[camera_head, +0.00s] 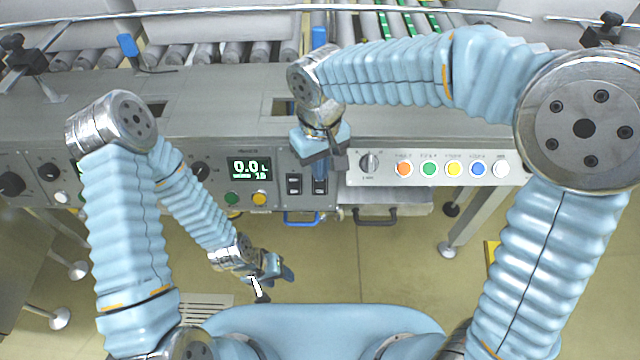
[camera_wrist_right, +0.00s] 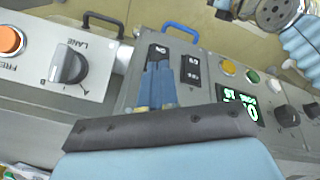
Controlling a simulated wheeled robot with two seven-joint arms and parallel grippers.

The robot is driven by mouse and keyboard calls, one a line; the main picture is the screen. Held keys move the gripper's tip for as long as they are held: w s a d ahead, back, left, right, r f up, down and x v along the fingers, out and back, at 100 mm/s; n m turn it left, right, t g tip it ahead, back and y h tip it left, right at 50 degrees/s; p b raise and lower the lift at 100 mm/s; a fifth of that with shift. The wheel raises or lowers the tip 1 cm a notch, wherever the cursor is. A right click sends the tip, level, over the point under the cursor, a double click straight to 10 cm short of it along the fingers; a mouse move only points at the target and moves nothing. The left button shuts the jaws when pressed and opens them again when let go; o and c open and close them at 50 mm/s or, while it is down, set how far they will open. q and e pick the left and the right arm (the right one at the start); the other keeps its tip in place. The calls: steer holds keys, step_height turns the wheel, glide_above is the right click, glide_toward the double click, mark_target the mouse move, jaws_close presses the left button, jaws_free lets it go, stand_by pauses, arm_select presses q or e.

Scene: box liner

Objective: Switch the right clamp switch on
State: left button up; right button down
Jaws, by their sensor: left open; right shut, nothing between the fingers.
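Two black rocker switches sit side by side on the grey control panel. The right clamp switch (camera_head: 320,186) shows just below my right gripper in the head view. In the right wrist view it (camera_wrist_right: 158,50) is partly covered by the blue fingers. The left switch (camera_head: 294,184) is uncovered, and shows in the right wrist view too (camera_wrist_right: 191,69). My right gripper (camera_head: 334,160) is shut and empty, with its fingertips (camera_wrist_right: 157,75) at or just over the right switch; I cannot tell whether they touch. My left gripper (camera_head: 270,285) is open and empty, low in front of the panel.
A green-digit display (camera_head: 249,167) and green and yellow buttons are left of the switches. A rotary knob (camera_head: 369,163) and several coloured buttons are on the panel to the right. Blue (camera_head: 301,217) and black (camera_head: 375,215) handles stick out below. Rollers lie behind.

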mark_target(320, 189)
steer(key=shift+f+b, duration=0.65)
steer(key=shift+f, duration=0.25)
stand_by(0.7)
steer(key=shift+r, duration=0.15)
step_height(320, 189, up, 7)
steer(key=p, duration=0.5)
steer(key=shift+p, duration=0.4)
